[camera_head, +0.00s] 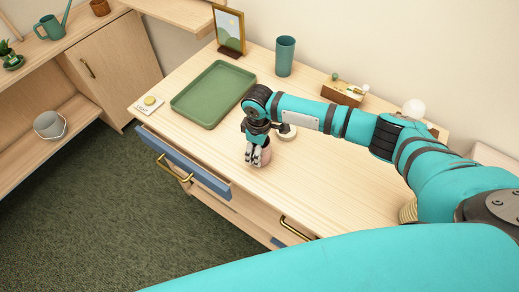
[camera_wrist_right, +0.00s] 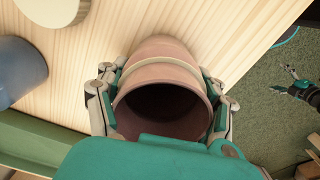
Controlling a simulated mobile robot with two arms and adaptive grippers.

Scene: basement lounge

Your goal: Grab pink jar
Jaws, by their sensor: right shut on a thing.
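The pink jar (camera_wrist_right: 162,75) is a rounded pot with a paler band and a dark open mouth facing the right wrist camera. In the head view only a sliver of the jar (camera_head: 266,156) shows beside the fingers, over the front part of the desk. My right gripper (camera_head: 257,158) points down with its fingers on both sides of the jar, shut on it. In the right wrist view the fingers of the right gripper (camera_wrist_right: 160,105) flank the jar's body. Whether the jar touches the desk is unclear. A small teal and black part at that view's right edge may be my left gripper.
The desk (camera_head: 330,185) also holds a green tray (camera_head: 213,93), a teal cup (camera_head: 285,56), a picture frame (camera_head: 230,32), a round pale lid-like thing (camera_head: 287,132) and a wooden box (camera_head: 342,91). A blue-fronted drawer (camera_head: 185,163) stands out at the front left.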

